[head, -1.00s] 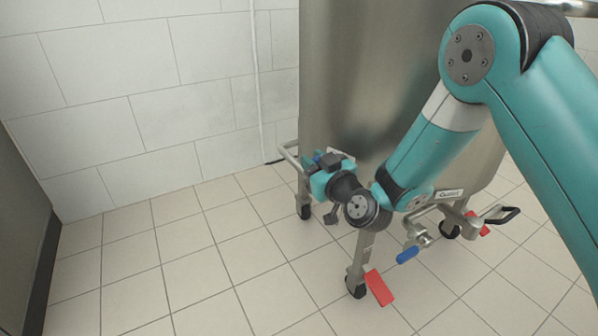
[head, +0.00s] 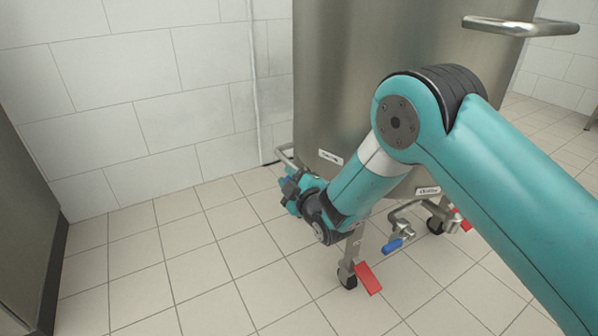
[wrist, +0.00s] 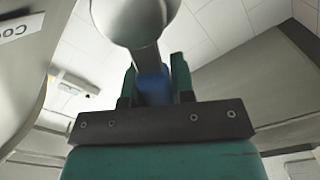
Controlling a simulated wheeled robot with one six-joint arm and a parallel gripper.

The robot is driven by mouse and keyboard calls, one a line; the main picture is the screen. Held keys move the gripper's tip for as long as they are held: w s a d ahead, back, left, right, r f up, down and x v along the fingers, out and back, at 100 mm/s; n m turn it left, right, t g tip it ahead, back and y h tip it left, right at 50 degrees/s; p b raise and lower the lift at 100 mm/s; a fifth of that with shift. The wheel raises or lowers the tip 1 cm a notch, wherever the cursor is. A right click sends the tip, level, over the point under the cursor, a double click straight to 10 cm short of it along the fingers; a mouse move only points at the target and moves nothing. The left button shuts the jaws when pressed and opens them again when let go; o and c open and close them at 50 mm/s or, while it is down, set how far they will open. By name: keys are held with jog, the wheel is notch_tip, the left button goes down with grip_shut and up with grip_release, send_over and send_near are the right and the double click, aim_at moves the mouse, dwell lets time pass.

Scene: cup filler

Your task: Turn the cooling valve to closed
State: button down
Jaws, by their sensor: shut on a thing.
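The cooling valve's blue handle (wrist: 153,87) sits between the two teal fingers of my gripper (wrist: 154,80) in the wrist view. My gripper is shut on it. A round metal pipe part (wrist: 135,18) of the valve rises just beyond the fingers. In the head view my gripper (head: 289,190) is at the lower left side of the steel tank (head: 345,80), beside a bent pipe (head: 283,152). My wrist hides most of the valve there, so the handle's angle is hard to tell. A label (head: 330,157) is on the tank above; its partly cut text in the wrist view (wrist: 15,28) starts "Coo".
The outlet pipe (head: 405,212) with another blue-handled valve (head: 393,245) is to the right, under a second label (head: 428,191). Red caster pedals (head: 368,278) stick out at the tank's feet. A tank handle (head: 520,26) is at upper right. The tiled floor (head: 190,270) at left is clear.

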jog(key=shift+s+a+f+n+p, duration=0.2)
jog(key=shift+f+n+p, duration=0.3)
jog(key=shift+n, duration=0.6)
jog(key=shift+s+a+f+n+p, duration=0.1)
jog(key=shift+a+f+n+p, duration=0.2)
jog(key=shift+f+n, duration=0.55)
jog(key=shift+s+a+f+n+p, duration=0.1)
jog(key=shift+a+f+n+p, duration=0.2)
jog(key=shift+n, duration=1.05)
jog(key=shift+d+f, duration=0.1)
jog(key=c, duration=1)
grip_release()
jog(key=shift+o, duration=0.2)
jog(key=shift+d+f, duration=0.1)
